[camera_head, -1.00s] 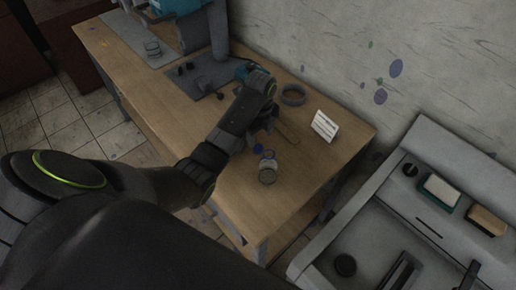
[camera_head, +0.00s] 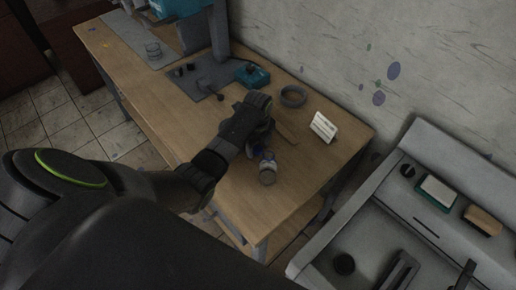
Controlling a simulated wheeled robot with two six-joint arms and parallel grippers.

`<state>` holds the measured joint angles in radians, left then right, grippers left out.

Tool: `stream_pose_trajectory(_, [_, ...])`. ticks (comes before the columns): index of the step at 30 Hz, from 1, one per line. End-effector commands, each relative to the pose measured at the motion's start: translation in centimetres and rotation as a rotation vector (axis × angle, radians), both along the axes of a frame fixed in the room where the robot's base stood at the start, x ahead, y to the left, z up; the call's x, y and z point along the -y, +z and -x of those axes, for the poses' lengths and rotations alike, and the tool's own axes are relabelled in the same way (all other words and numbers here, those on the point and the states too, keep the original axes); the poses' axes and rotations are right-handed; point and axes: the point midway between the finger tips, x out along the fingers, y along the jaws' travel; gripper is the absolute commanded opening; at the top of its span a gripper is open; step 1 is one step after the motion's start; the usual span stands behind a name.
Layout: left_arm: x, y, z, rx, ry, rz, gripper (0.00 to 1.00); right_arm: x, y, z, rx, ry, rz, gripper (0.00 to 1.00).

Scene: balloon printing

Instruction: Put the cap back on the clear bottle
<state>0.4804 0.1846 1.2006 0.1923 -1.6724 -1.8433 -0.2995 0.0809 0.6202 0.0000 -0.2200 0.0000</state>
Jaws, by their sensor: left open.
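The clear bottle (camera_head: 267,173) stands on the wooden table near its front right part; its top looks bluish. A small dark blue thing (camera_head: 258,150), perhaps the cap, shows just behind and left of the bottle, partly hidden. My left gripper (camera_head: 264,142) hangs just behind the bottle, close to the blue thing. It is open; its fingertips are dark and partly hidden by my arm, and I cannot tell whether they touch anything. My right gripper does not show.
A wooden strip (camera_head: 286,133) lies right of the gripper. A dark ring (camera_head: 293,96) and a white sign (camera_head: 323,127) stand farther back. A teal device (camera_head: 252,75) sits behind the arm. A grey sink unit (camera_head: 385,225) is at right. The table's front right is clear.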

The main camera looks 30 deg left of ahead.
Motion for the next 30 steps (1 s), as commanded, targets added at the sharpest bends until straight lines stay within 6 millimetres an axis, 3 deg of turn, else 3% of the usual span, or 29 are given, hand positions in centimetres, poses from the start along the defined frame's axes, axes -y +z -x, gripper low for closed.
stream_pose_trajectory(4, [0.0, 0.0, 0.0, 0.000, 0.000, 0.000, 0.57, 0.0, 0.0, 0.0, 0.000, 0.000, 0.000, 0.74])
stream_pose_trajectory(15, [0.0, 0.0, 0.0, 0.000, 0.000, 0.000, 0.09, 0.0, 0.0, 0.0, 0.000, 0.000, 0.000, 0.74])
stream_pose_trajectory(25, [0.0, 0.2, 0.0, 0.001, 0.000, 0.000, 0.08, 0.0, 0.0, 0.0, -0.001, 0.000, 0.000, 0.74])
stream_pose_trajectory(30, [0.0, 1.9, -0.1, 0.004, -0.001, 0.000, 0.08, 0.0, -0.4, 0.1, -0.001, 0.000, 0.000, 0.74])
